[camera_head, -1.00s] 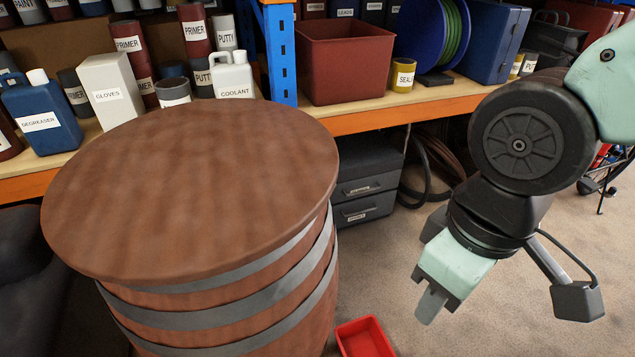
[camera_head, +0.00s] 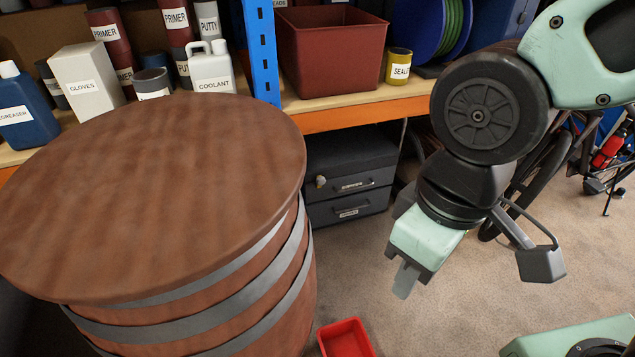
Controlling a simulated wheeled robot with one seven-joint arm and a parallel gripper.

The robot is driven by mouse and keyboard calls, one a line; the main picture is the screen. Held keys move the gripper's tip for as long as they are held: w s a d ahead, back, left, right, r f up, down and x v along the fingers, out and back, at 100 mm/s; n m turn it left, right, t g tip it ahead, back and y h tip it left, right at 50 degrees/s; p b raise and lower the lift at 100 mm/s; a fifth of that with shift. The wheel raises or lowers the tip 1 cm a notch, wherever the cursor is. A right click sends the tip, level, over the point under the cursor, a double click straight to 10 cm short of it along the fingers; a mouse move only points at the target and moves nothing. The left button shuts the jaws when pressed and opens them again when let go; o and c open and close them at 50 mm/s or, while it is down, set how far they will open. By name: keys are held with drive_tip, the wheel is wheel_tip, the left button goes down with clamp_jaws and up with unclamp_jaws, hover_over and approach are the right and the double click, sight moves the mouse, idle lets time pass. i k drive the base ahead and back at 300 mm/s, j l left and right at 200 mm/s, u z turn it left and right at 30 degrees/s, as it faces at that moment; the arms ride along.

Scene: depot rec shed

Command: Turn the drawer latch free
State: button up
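A dark grey drawer cabinet (camera_head: 347,150) stands on the floor under the shelf, behind the barrel. It has two drawers with labelled handles. A small brass-coloured latch (camera_head: 320,182) shows at the left of the upper drawer front (camera_head: 352,186); its exact turn is too small to tell. The lower drawer front (camera_head: 348,208) is below it; both drawers look closed. My gripper (camera_head: 404,280) hangs pointing down over open floor, to the right of and nearer than the cabinet, apart from it. Its fingers are seen side-on, so their gap is hidden.
A large wooden barrel (camera_head: 150,190) fills the left foreground. A red tray (camera_head: 345,340) lies on the floor beside it. The shelf edge (camera_head: 370,113) runs above the cabinet. A bicycle (camera_head: 540,175) stands at the right. Carpet between barrel and bicycle is mostly clear.

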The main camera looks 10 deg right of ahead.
sight(320, 180)
drive_tip(key=i+l+u, duration=0.2)
drive_tip(key=l, duration=0.4)
drive_tip(key=i+l+u, duration=0.1)
drive_tip(key=l+u, duration=0.15)
drive_tip(key=l, duration=0.35)
drive_tip(key=l+u, duration=0.2)
drive_tip(key=l, duration=0.45)
drive_tip(key=l+u, duration=0.2)
drive_tip(key=l, duration=0.45)
drive_tip(key=l+u, duration=0.25)
drive_tip(key=l, duration=0.4)
drive_tip(key=l+u, duration=0.2)
drive_tip(key=l, duration=0.45)
drive_tip(key=k+l+u, duration=0.2)
drive_tip(key=l, duration=0.4)
drive_tip(key=k+l+u, duration=0.2)
drive_tip(key=l, duration=0.4)
drive_tip(key=i+l+u, duration=0.15)
drive_tip(key=i+j+z, duration=0.1)
drive_tip(key=i+j, duration=0.2)
drive_tip(key=i, duration=0.15)
drive_tip(key=i+j+z, duration=0.1)
drive_tip(key=i+j, duration=0.25)
drive_tip(key=i, duration=0.15)
drive_tip(key=i+l, duration=0.1)
drive_tip(key=i, duration=0.3)
drive_tip(key=z, duration=0.05)
